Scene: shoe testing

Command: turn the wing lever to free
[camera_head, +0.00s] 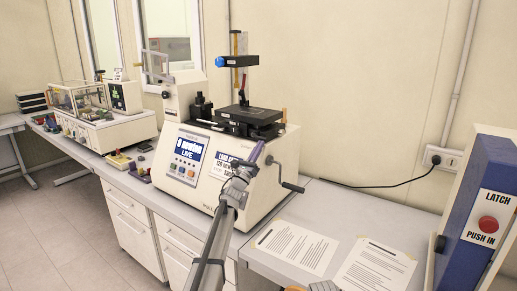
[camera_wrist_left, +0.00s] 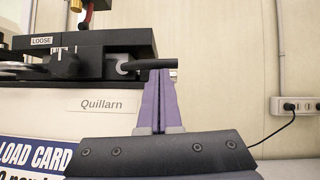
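The bench tester (camera_head: 240,170) is a cream machine with a black clamp assembly on top. In the left wrist view, a short black lever (camera_wrist_left: 150,64) with a light round hub sticks out to the right from the black block (camera_wrist_left: 90,58), beside a "LOOSE" label (camera_wrist_left: 41,41). It looks like the wing lever. My left gripper (camera_head: 258,150) is at the tester's upper front right. Its purple fingers (camera_wrist_left: 160,72) are together, with nothing visible between them. Their tips are just below the lever's outer end; whether they touch it I cannot tell.
A hand crank (camera_head: 290,186) sticks out from the tester's right side. Paper sheets (camera_head: 297,247) lie on the bench to the right. A blue "LATCH" panel (camera_head: 477,225) stands at the far right. A wall socket (camera_head: 443,158) has a black cable.

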